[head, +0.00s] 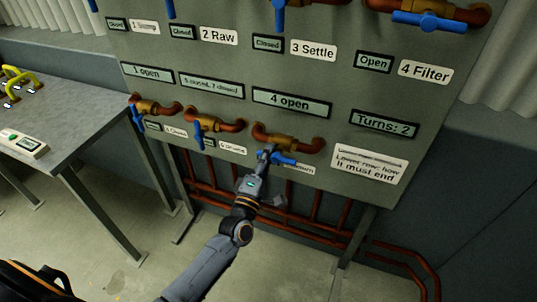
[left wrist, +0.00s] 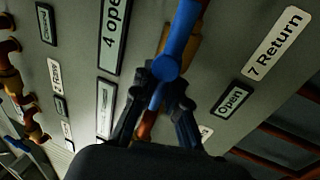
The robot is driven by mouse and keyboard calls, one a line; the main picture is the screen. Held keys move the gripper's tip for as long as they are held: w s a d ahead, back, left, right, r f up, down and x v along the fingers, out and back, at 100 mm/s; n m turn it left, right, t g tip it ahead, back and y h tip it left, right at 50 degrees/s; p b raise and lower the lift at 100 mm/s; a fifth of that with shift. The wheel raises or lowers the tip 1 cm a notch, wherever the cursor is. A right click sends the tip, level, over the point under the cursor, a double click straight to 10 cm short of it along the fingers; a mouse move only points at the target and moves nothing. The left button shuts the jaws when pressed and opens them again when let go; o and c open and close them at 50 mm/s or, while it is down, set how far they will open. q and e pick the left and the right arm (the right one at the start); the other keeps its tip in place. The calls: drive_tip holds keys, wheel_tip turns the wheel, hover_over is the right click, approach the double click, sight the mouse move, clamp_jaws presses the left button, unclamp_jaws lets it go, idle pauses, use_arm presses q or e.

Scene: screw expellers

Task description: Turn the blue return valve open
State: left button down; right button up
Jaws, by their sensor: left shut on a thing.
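The blue return valve handle (head: 283,160) is on the lower row of the grey panel, under a brass valve body on a copper pipe (head: 288,143). It lies roughly along the pipe. My left gripper (head: 265,157) is at the left part of the handle, shut on it. In the left wrist view the blue handle (left wrist: 180,40) passes between the fingers (left wrist: 160,92). The label "7 Return" (left wrist: 276,42) and a plate reading "Open" (left wrist: 232,101) stand beside it. In the head view the gripper hides part of the valve and its labels. My right gripper does not show.
Two other blue-handled valves (head: 205,125) (head: 138,112) are left on the lower row. The upper row's Filter handle (head: 428,21) is at the top right. A sign reads "Turns: 2" (head: 385,124). A table (head: 75,120) stands left; copper pipes (head: 300,222) run below the panel.

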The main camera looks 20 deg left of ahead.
use_arm(q)
drive_tip(key=shift+f, duration=0.3)
drive_tip(key=c, duration=1.3)
unclamp_jaws()
drive_tip(key=shift+s, duration=0.1)
drive_tip(key=shift+c, duration=0.2)
drive_tip(key=shift+r, duration=0.2)
drive_tip(key=shift+s, duration=0.1)
drive_tip(key=v, duration=1.1)
drive_tip(key=shift+s, duration=0.4)
drive_tip(key=shift+f, duration=0.2)
